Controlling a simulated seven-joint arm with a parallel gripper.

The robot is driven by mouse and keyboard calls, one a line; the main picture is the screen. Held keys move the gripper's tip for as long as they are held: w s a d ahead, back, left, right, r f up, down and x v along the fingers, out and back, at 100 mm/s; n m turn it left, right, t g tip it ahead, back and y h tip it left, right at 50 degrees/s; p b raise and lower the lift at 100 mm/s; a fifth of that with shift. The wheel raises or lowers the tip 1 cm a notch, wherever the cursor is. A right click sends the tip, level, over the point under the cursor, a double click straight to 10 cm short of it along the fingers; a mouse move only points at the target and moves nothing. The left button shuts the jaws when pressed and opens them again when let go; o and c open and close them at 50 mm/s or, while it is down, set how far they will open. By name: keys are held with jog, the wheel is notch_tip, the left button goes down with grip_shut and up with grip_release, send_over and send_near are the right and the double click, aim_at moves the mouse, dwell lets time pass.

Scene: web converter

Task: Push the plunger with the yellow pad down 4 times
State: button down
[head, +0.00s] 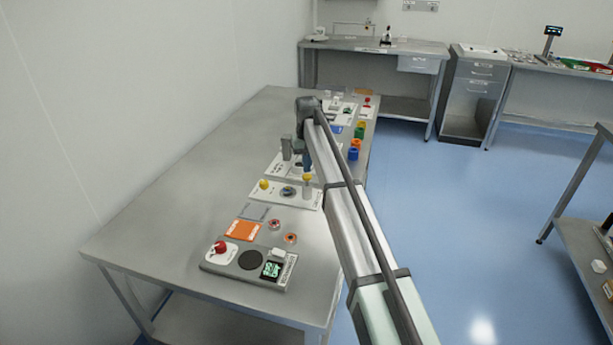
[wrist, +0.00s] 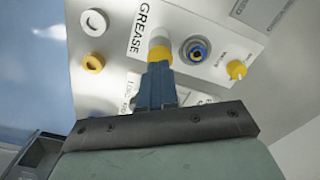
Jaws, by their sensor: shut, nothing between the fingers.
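The plunger with the yellow pad (head: 307,177) stands upright at the right end of a white panel (head: 270,193) marked GREASE. In the wrist view, its yellow pad (wrist: 159,54) is nearest me, with the pale plunger body beyond it. My gripper (head: 307,167) points down over the pad. Its blue fingers (wrist: 157,73) are shut with nothing between them. The fingertips overlap the pad's near edge in the wrist view. I cannot tell whether they touch it or hover just above.
On the same panel are a round fitting (wrist: 195,50) and a yellow knob (wrist: 236,69). Two loose rings (wrist: 93,62) lie beside the panel. A console with a red button (head: 220,247) sits at the near table end. Coloured cups (head: 354,150) stand along the right edge.

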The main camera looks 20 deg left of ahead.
aim_at(307, 175)
jog(key=shift+f, duration=1.7)
dwell(0.5)
jog(key=shift+r, duration=1.7)
jog(key=shift+f, duration=1.9)
jog(key=shift+r, duration=1.9)
jog(key=shift+r, duration=3)
